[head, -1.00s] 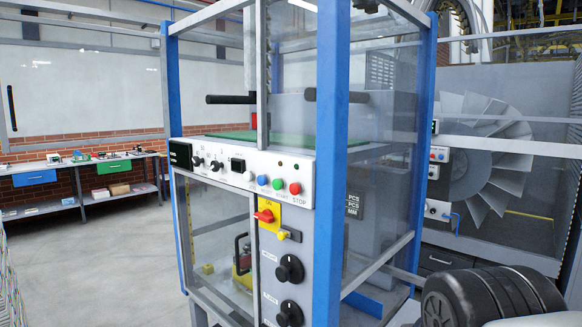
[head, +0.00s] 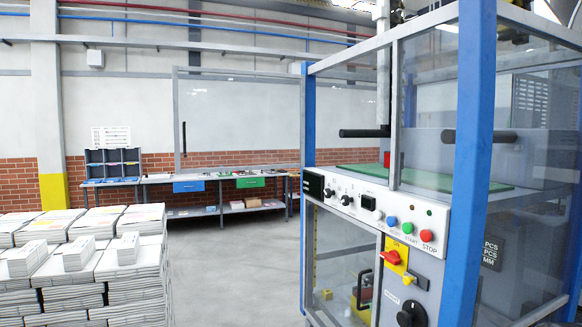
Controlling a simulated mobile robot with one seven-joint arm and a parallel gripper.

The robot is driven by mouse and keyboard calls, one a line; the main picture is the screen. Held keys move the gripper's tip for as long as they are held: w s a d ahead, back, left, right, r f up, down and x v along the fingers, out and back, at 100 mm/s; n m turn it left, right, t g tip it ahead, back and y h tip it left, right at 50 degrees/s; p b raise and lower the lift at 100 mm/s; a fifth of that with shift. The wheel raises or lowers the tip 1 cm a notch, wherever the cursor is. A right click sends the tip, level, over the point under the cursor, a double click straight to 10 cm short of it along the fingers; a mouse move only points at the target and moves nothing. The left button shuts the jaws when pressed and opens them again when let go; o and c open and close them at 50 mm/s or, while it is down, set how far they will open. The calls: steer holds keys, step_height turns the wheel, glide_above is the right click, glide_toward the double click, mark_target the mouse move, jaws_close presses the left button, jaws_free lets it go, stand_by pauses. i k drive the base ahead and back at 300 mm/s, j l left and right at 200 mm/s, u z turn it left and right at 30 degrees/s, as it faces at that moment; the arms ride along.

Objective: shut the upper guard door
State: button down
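The upper guard door (head: 235,110) is a clear panel in a thin grey frame, with a black vertical handle (head: 183,138) near its left edge. It stands open, swung out to the left from the blue corner post (head: 308,130) of the machine (head: 447,230). The wall and benches show through it. The machine has a white control panel with coloured buttons, and a green bed (head: 430,174) shows in its upper part. My gripper is not in view.
Piled paper stacks (head: 75,285) stand at the lower left. A bench (head: 155,180) with blue and green drawers runs along the brick wall behind. The grey floor (head: 235,265) between stacks and machine is clear.

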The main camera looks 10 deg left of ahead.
mark_target(175, 69)
steer(key=j+u, duration=0.15)
steer(key=u, duration=1.65)
steer(key=i+u, duration=0.25)
steer(key=i, duration=1.25)
steer(key=i+z, duration=0.15)
steer(key=i, duration=0.6)
steer(key=i+j+z, duration=0.15)
steer(key=i, duration=0.6)
